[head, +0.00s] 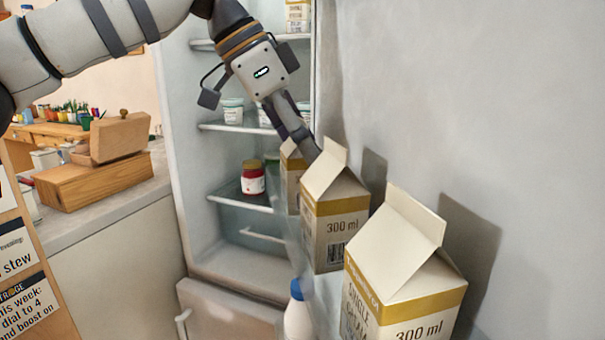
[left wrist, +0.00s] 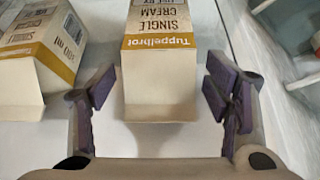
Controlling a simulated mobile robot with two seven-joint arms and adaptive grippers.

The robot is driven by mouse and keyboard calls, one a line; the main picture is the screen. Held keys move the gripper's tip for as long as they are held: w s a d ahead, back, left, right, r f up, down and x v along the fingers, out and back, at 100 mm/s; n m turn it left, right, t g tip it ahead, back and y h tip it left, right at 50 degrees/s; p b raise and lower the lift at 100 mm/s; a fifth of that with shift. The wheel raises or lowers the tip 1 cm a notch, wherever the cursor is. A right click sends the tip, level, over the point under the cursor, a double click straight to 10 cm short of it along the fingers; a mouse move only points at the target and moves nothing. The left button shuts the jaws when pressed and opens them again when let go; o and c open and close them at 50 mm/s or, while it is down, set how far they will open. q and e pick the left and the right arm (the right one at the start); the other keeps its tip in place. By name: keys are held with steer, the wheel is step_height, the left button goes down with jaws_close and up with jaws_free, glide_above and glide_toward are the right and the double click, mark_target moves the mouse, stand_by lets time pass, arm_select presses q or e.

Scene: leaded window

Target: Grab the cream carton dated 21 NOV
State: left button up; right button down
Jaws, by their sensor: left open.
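Three cream cartons with gold bands stand in a row on the fridge door in the head view: a near one (head: 405,285), a middle one (head: 335,225) and a far one (head: 291,180), partly hidden. My left gripper (head: 301,138) reaches down by the middle and far cartons. In the left wrist view the open left gripper (left wrist: 160,88) has a finger on each side of a carton (left wrist: 160,60) labelled SINGLE CREAM, with gaps beside it. Another carton (left wrist: 45,55) stands to its left. No date is legible. My right gripper is out of view.
A white bottle with a blue cap (head: 298,312) stands beside the near carton. The fridge shelves hold a red-labelled jar (head: 253,178) and tubs (head: 233,110). A wooden box (head: 105,180) sits on the counter at left. The door's grey panel (head: 520,120) closes off the right.

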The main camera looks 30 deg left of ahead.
arm_select(q)
steer(key=c, duration=1.5)
steer(key=shift+c, duration=0.2)
steer(key=shift+r, duration=0.15)
